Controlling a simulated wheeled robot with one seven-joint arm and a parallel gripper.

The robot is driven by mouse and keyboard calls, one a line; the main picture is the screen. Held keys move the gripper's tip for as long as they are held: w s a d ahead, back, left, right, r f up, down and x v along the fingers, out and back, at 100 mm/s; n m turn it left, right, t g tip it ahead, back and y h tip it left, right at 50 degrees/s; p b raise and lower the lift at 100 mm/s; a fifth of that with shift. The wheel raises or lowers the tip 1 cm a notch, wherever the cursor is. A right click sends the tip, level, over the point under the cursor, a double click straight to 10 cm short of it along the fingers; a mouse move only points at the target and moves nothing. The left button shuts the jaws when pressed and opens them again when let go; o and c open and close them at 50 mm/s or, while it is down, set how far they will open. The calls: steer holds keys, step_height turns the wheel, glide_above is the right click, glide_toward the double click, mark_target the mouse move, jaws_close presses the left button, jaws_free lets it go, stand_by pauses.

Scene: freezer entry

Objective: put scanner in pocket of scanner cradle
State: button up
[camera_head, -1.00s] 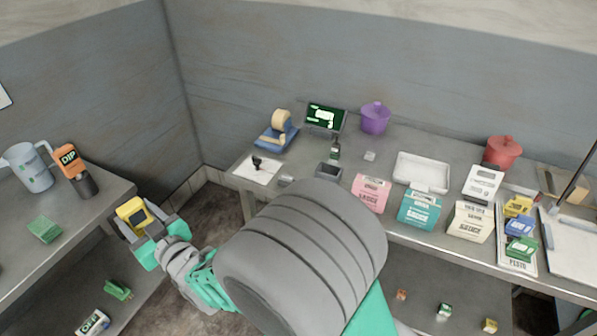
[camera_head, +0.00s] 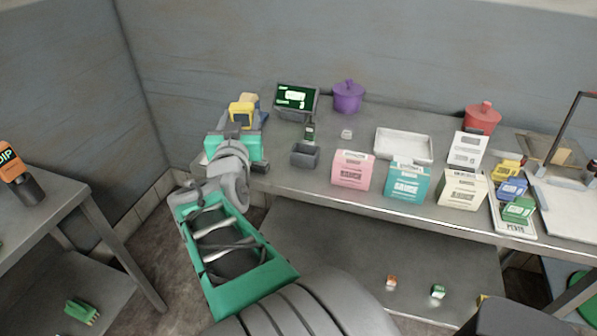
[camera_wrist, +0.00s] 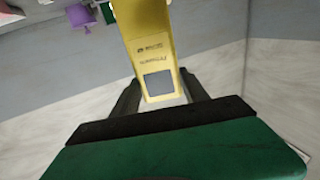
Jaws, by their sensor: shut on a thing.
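The yellow scanner (camera_head: 241,113) is held in my gripper (camera_head: 238,130), above the left end of the back table. In the wrist view the scanner (camera_wrist: 150,45) stands between the two dark fingers of my gripper (camera_wrist: 158,90), with a grey square on its face and small print above it. A small dark grey open-topped box (camera_head: 305,155), which looks like the scanner cradle, stands near the table's front edge, to the right of my gripper and apart from it. The cradle cannot be made out in the wrist view.
A green-screened display (camera_head: 297,98) and a purple pot (camera_head: 348,97) stand behind the box. A pink carton (camera_head: 352,170) stands close to its right, followed by a teal carton (camera_head: 407,180). A white tray (camera_head: 403,145) lies behind them. A side table (camera_head: 50,205) is at left.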

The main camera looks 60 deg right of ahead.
steer(key=s+d+r+m+g+h+b, duration=0.15)
steer(key=s+d+m+g, duration=0.35)
steer(key=s, duration=0.6)
steer(key=w+d+f+n+p, duration=0.1)
steer(key=w+d+f, duration=0.2)
steer(key=d+f, duration=1)
steer(key=shift+w+d+g+p, duration=0.2)
steer(key=shift+w+g+p, duration=0.1)
steer(key=shift+w+p, duration=0.1)
steer(key=shift+f+h, duration=0.15)
steer(key=shift+h, duration=0.1)
steer(key=shift+f+b, duration=0.15)
steer(key=shift+b, duration=0.15)
steer(key=o, duration=1.6)
